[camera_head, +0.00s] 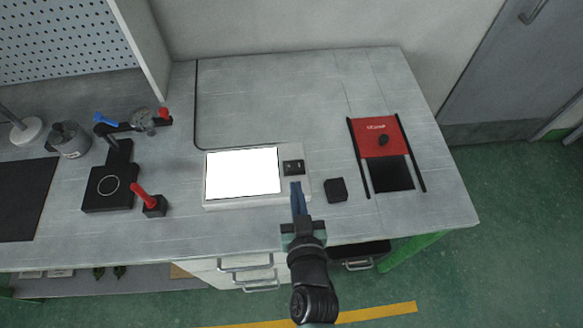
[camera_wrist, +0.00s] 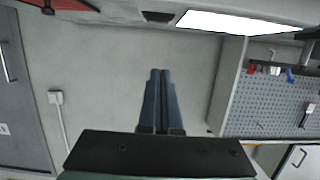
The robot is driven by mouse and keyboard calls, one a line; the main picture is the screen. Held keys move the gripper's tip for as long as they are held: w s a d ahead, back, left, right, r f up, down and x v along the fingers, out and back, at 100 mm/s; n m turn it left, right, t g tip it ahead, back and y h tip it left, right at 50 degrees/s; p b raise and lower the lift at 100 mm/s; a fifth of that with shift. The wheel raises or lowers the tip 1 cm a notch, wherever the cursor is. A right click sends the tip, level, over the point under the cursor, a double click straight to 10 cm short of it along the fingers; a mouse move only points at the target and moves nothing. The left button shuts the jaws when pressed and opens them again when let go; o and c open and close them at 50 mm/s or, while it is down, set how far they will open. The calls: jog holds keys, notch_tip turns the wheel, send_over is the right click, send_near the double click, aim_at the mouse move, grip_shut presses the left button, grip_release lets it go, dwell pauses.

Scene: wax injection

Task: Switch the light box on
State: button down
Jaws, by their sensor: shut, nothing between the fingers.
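The light box (camera_head: 245,199) is a pale, low box on the workbench with a bright, evenly white panel (camera_head: 242,173). A black switch plate (camera_head: 293,167) is set in its right part. My gripper (camera_head: 297,184) is shut and empty, its blue fingers at the box's right front part, just in front of the switch plate. I cannot tell if the fingertips touch the box. In the wrist view, the shut fingers (camera_wrist: 160,72) point up the picture, and the bright panel (camera_wrist: 240,22) shows at the top. The switch's position is too small to read.
A small black block (camera_head: 336,190) stands right of the box, with a red and black holder (camera_head: 381,137) beyond. On the left are a black stand (camera_head: 108,188), a red-handled tool (camera_head: 150,202) and a metal pot (camera_head: 69,140). The bench behind the box is clear.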

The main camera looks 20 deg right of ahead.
send_over(291, 176)
notch_tip(291, 176, down, 2)
jog(key=shift+w+d+f, duration=0.1)
jog(key=shift+w, duration=0.05)
jog(key=f+b, duration=0.2)
jog(key=f, duration=0.1)
jog(key=shift+s, duration=0.2)
jog(key=shift+f+b, duration=0.55)
